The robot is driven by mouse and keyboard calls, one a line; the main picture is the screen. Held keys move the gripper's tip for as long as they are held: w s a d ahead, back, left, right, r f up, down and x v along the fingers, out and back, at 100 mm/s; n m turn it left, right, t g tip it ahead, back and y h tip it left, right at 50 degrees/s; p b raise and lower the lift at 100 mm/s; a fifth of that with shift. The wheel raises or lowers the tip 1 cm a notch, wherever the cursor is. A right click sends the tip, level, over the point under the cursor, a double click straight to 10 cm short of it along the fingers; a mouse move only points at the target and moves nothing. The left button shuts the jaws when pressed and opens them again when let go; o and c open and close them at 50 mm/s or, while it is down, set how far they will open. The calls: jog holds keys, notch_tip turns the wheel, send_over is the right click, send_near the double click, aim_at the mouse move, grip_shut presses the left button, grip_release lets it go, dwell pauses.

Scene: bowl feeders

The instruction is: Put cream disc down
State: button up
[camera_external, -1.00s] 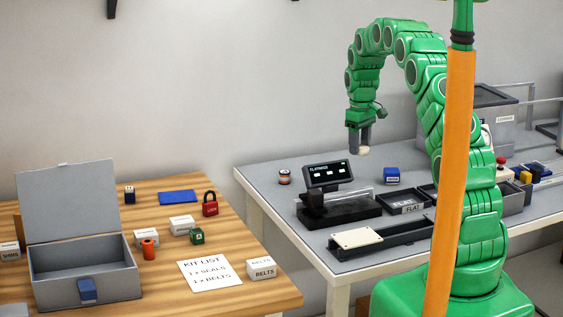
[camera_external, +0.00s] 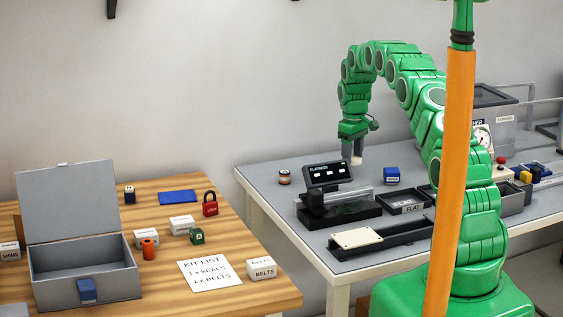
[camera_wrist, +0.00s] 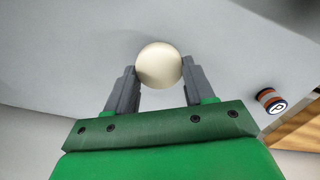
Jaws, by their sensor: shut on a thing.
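The cream disc (camera_wrist: 159,66) is held between the two grey fingers of my gripper (camera_wrist: 158,78) in the wrist view, its round face towards the camera. In the external view my gripper (camera_external: 356,152) points down behind the display unit, low over the grey table (camera_external: 265,168). The cream disc (camera_external: 357,161) shows there as a small pale spot at the fingertips. I cannot tell whether the disc touches the table.
A striped round item (camera_external: 284,177) stands left of my gripper; it also shows in the wrist view (camera_wrist: 271,101). The display unit (camera_external: 328,175) is in front. A blue box (camera_external: 391,175) and the FLAT tray (camera_external: 407,203) lie to the right.

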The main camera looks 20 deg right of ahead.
jog(key=shift+w+f, duration=0.3)
jog(key=shift+f, duration=1.5)
jog(key=shift+f, duration=0.1)
jog(key=o, duration=1)
